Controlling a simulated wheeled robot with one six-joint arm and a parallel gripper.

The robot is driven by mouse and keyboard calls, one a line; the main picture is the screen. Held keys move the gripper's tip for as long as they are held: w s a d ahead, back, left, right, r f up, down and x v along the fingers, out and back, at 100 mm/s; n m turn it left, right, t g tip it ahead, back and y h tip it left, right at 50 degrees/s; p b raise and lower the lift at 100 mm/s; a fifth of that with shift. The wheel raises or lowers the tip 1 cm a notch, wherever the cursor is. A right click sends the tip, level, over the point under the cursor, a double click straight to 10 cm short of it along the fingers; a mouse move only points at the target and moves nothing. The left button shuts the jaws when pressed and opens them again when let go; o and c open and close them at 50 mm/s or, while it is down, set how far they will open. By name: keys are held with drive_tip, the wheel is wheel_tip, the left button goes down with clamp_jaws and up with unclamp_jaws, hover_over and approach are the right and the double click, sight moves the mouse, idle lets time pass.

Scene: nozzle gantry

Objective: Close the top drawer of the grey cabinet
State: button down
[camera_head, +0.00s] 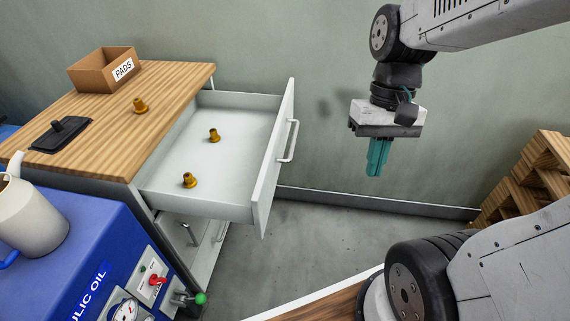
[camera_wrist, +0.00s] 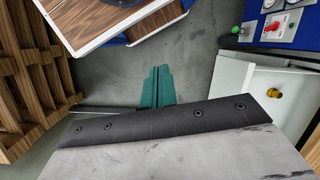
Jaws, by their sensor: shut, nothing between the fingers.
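The grey cabinet (camera_head: 147,192) stands at the left in the head view, with a wooden top. Its top drawer (camera_head: 240,150) is pulled far out, and two brass nozzles, one nearer (camera_head: 189,181) and one farther (camera_head: 214,135), stand inside it. The drawer front has a pale bar handle (camera_head: 289,141). My gripper (camera_head: 377,160) hangs in the air to the right of the drawer front, apart from it, with its teal fingers together and empty. In the wrist view the gripper (camera_wrist: 158,88) points over the floor, and part of the drawer (camera_wrist: 240,82) shows at the right.
On the cabinet top are a PADS box (camera_head: 105,70), a brass nozzle (camera_head: 140,105) and a black plate (camera_head: 61,134). A blue hydraulic unit (camera_head: 75,255) with a jug (camera_head: 30,218) stands in front. Wooden racking (camera_head: 530,175) is at the right. Floor beside the drawer is clear.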

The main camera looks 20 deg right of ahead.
drive_tip(key=w+f+m+g+y, duration=0.2)
drive_tip(key=w+f+m+y, duration=0.4)
drive_tip(key=f+y, duration=0.3)
drive_tip(key=m+t+y, duration=0.5)
drive_tip(key=m+t, duration=0.9)
drive_tip(key=m, duration=0.1)
approach(276, 165)
drive_tip(key=x, duration=0.6)
drive_tip(key=shift+a, duration=0.2)
drive_tip(key=shift+w+a, duration=0.15)
drive_tip(key=shift+w+a, duration=0.1)
